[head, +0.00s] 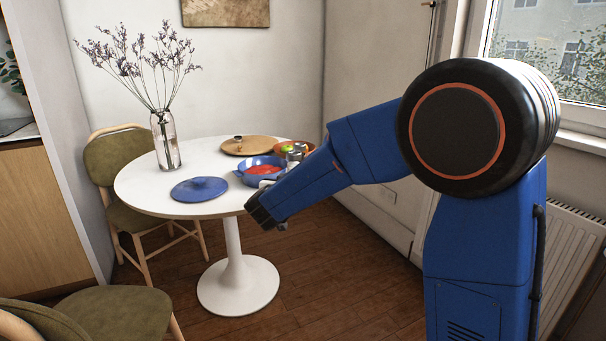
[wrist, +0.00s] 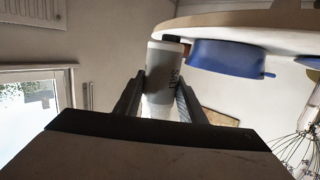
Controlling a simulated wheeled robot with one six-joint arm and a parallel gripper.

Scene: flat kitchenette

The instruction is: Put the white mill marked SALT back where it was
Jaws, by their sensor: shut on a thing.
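In the wrist view, which is upside down, my gripper (wrist: 158,97) is shut on the white mill (wrist: 160,66). Dark lettering runs along the mill's side, and its dark end points toward the tabletop. The mill looks upright beside the blue pot; whether it touches the table I cannot tell. In the head view, my forearm reaches to the front right edge of the round white table (head: 145,190). My fingers are hidden there, and the mill cannot be made out clearly.
The blue pot (head: 249,178) with red contents stands close to my forearm; it also shows in the wrist view (wrist: 225,58). Chairs stand left.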

